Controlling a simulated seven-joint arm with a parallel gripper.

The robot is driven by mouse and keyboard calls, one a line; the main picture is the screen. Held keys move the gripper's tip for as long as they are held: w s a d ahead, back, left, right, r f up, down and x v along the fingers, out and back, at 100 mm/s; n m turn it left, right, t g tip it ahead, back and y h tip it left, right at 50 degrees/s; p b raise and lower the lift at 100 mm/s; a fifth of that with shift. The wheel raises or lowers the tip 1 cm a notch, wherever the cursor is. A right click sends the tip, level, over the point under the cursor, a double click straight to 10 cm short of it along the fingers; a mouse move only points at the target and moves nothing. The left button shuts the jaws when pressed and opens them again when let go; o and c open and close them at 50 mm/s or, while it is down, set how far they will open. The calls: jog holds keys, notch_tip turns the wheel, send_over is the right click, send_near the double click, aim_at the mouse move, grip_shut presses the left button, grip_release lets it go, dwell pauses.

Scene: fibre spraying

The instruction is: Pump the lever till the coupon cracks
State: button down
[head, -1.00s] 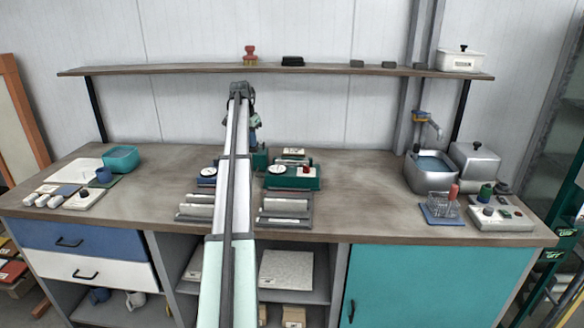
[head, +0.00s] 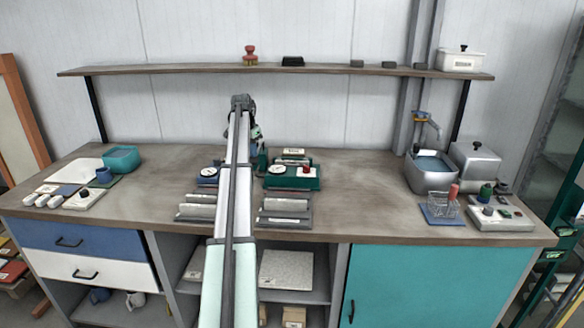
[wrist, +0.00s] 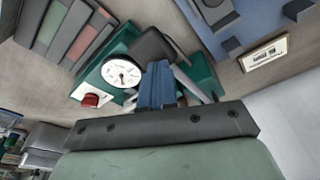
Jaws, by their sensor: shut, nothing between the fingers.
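The green press (head: 292,181) stands at the middle of the bench, with a white dial and a red knob. In the wrist view the same green press (wrist: 112,52) shows its dial (wrist: 122,71), red knob (wrist: 90,100) and a dark rounded part (wrist: 153,44). My gripper (wrist: 157,72) has blue fingers shut and empty, close over the press beside a grey rod (wrist: 186,82). I cannot tell whether the fingers touch the press or its lever. In the head view my arm hides much of that area. I cannot make out the coupon.
A blue unit (head: 207,176) with a dial stands left of my arm. Grey roller racks (head: 285,209) lie at the front edge. A sink basin (head: 431,172) and a wire rack (head: 441,208) are at the right. A shelf (head: 330,69) runs behind. Bench right of the press is clear.

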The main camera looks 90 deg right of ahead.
jog(key=shift+s+d+v, duration=0.1)
jog(key=shift+d+v, duration=0.05)
jog(key=shift+v, duration=0.8)
jog(key=shift+s+d+v, duration=0.1)
jog(key=shift+d+v, duration=0.1)
jog(key=shift+v, duration=0.8)
jog(key=shift+s+d+v, duration=0.1)
jog(key=shift+d+v, duration=0.05)
jog(key=shift+v, duration=0.8)
jog(key=shift+r, duration=0.1)
